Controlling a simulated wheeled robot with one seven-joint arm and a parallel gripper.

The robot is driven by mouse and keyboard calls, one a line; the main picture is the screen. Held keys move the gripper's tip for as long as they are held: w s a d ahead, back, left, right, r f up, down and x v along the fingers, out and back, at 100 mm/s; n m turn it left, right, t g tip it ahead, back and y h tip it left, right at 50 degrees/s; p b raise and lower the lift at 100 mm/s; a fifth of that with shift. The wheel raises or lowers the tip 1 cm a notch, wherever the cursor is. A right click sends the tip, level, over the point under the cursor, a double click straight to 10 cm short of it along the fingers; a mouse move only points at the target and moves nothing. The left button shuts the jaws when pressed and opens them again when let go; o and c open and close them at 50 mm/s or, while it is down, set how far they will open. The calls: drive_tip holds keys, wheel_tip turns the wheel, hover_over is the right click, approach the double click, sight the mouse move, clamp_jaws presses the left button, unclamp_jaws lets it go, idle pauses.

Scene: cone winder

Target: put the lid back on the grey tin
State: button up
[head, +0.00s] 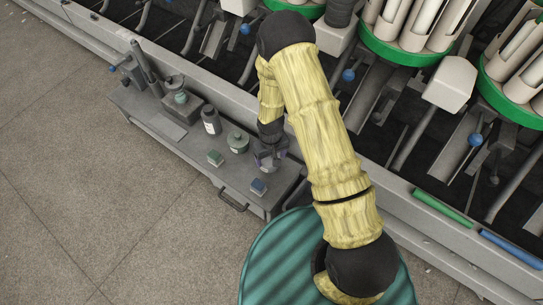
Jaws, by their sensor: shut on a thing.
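My gripper (268,164) points down over the right part of the grey bench top. It is shut on a small grey thing that looks like the lid, mostly hidden by the fingers. I cannot make out the grey tin clearly. It may be under my gripper, and I cannot tell whether the lid touches it. A round grey-green pot (237,143) stands just left of my gripper.
The winder with green-rimmed cone carriers (400,52) runs behind. A green ribbed round surface (275,265) is at the front.

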drive_tip(key=o, duration=1)
drive_tip(key=shift+o, duration=0.2)
drive_tip(key=shift+r+p, duration=3.2)
drive_tip(key=shift+r, duration=0.3)
clamp_jaws()
drive_tip(key=shift+f+b, duration=1.4)
drive_tip(key=shift+f, duration=1)
